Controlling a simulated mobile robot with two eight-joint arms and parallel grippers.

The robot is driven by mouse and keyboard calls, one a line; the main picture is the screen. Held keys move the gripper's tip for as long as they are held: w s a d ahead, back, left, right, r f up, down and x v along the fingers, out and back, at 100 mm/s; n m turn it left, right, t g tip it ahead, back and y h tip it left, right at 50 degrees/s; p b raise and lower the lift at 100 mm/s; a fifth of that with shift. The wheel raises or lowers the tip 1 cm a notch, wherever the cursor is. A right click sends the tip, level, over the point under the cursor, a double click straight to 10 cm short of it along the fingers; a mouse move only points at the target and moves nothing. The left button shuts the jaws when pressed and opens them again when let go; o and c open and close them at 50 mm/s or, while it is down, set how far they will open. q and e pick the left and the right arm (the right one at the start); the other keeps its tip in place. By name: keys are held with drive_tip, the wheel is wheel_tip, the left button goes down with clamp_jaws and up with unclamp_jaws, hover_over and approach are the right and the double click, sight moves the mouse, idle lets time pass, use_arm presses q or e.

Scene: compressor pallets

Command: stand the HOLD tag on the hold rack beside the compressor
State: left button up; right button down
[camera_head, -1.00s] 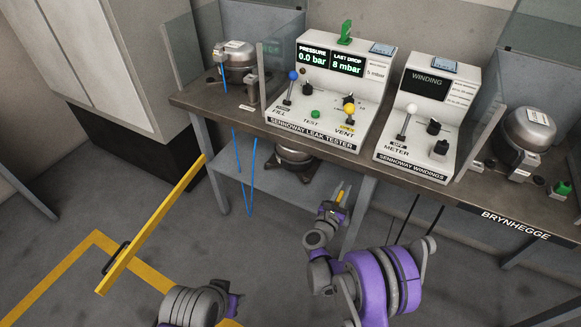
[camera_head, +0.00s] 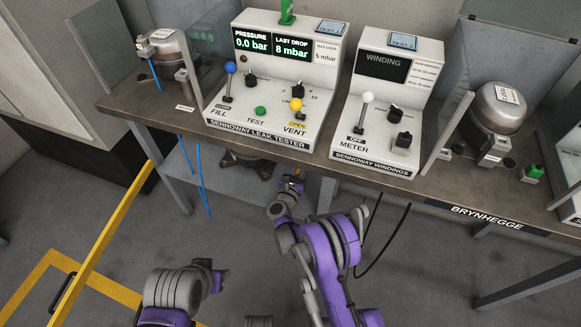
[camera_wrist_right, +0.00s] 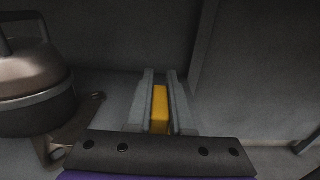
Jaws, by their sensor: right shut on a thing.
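My right gripper (camera_head: 297,180) is low, at the front of the bench's lower shelf. In the right wrist view its two grey fingers (camera_wrist_right: 160,105) are shut on a narrow yellow piece (camera_wrist_right: 160,112), seemingly the HOLD tag; no lettering is readable. A dark compressor (camera_wrist_right: 35,85) stands on the shelf left of the fingers, apart from them. In the head view, it is mostly hidden under the bench (camera_head: 247,163). I cannot make out the hold rack in either view.
The bench top (camera_head: 330,178) carries a leak tester (camera_head: 262,115), a winding meter (camera_head: 375,135) and compressors at left (camera_head: 165,45) and right (camera_head: 500,108). Blue cords (camera_head: 200,180) hang at left. A yellow barrier bar (camera_head: 105,225) slants at left. Dark cables (camera_head: 385,245) hang right of my right arm.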

drive_tip(key=shift+f+b, duration=0.35)
drive_tip(key=shift+f, duration=2.2)
drive_tip(key=shift+f, duration=0.1)
drive_tip(key=shift+f, duration=0.15)
drive_tip(key=c, duration=0.8)
unclamp_jaws()
drive_tip(key=shift+r, duration=0.2)
drive_tip(key=shift+s+r, duration=0.1)
drive_tip(key=v, duration=1.1)
drive_tip(key=shift+s+a+p, duration=0.1)
drive_tip(key=shift+s+p, duration=0.2)
drive_tip(key=shift+s, duration=0.05)
